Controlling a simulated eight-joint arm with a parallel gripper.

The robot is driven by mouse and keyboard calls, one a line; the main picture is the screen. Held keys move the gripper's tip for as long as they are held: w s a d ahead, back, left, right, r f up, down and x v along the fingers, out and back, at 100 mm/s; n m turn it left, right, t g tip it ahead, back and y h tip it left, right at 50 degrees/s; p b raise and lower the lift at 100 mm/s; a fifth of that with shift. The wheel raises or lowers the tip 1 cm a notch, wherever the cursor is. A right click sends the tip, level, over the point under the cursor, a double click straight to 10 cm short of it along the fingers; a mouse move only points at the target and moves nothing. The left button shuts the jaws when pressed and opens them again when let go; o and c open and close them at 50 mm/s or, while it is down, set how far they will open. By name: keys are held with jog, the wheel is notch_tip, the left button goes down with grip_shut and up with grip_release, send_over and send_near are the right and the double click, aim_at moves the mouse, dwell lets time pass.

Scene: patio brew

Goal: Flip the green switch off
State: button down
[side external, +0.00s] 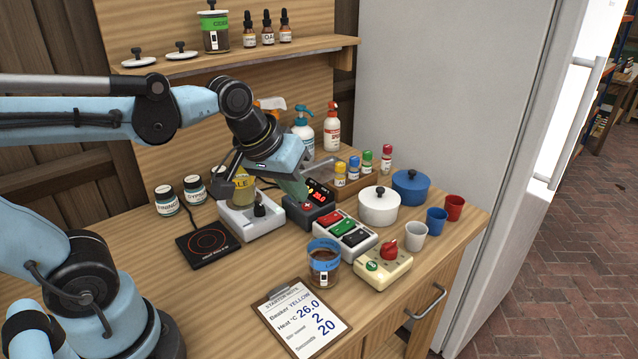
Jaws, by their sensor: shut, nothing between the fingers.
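The switch box (346,252) is a pale block in the middle of the counter. It carries a red switch (330,219), the green switch (343,228) in the middle and a black switch (359,239). The green switch is too small here to tell which way it is tipped. My gripper (304,198) is shut and empty. It points down over the dark device with the red display (318,195), behind and left of the switch box, apart from the green switch. My fingers partly hide that device.
A beaker of brown liquid (323,265) stands front left of the switch box. A cream box with a red knob (384,270) stands front right, and a white pot (378,207) behind right. A hotplate (207,242) lies left. A clipboard (306,320) lies in front.

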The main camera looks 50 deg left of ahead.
jog(key=w+r+n+g, duration=0.2)
jog(key=w+r+n, duration=0.1)
jog(key=w+n, duration=0.25)
jog(key=n+g, duration=0.2)
jog(key=n, duration=0.6)
send_over(348, 223)
jog(key=s, duration=0.2)
jog(key=shift+d+f, duration=0.1)
jog(key=shift+f, duration=0.15)
jog(key=f, duration=0.4)
jog(key=w+f, duration=0.1)
jog(key=f, duration=0.9)
jog(key=shift+w, duration=0.35)
jog(key=shift+w+f, duration=0.1)
jog(key=shift+f, duration=0.05)
